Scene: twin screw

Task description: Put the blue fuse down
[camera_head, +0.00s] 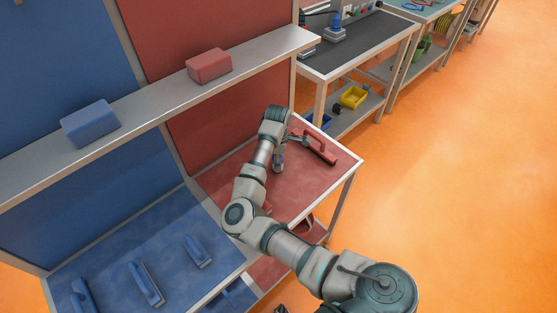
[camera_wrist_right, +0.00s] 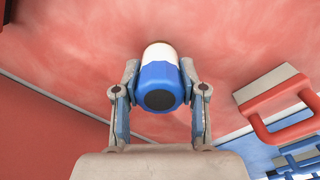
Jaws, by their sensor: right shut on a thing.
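The blue fuse (camera_wrist_right: 159,82) is a short cylinder with a blue body, a dark round end and a white far end. It sits between the two fingers of my right gripper (camera_wrist_right: 159,92) in the right wrist view. In the head view my right gripper (camera_head: 278,163) is low over the red tabletop (camera_head: 300,190), left of a red-handled piece (camera_head: 318,148). The arm partly hides the fuse there, and I cannot tell whether the fuse touches the tabletop. My left gripper is not seen.
The red-handled piece also shows in the right wrist view (camera_wrist_right: 268,118). Several blue-handled pieces (camera_head: 146,283) lie on the blue tabletop (camera_head: 120,245). A shelf (camera_head: 150,105) above carries a blue block (camera_head: 90,123) and a red block (camera_head: 209,66). The red tabletop's right front is clear.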

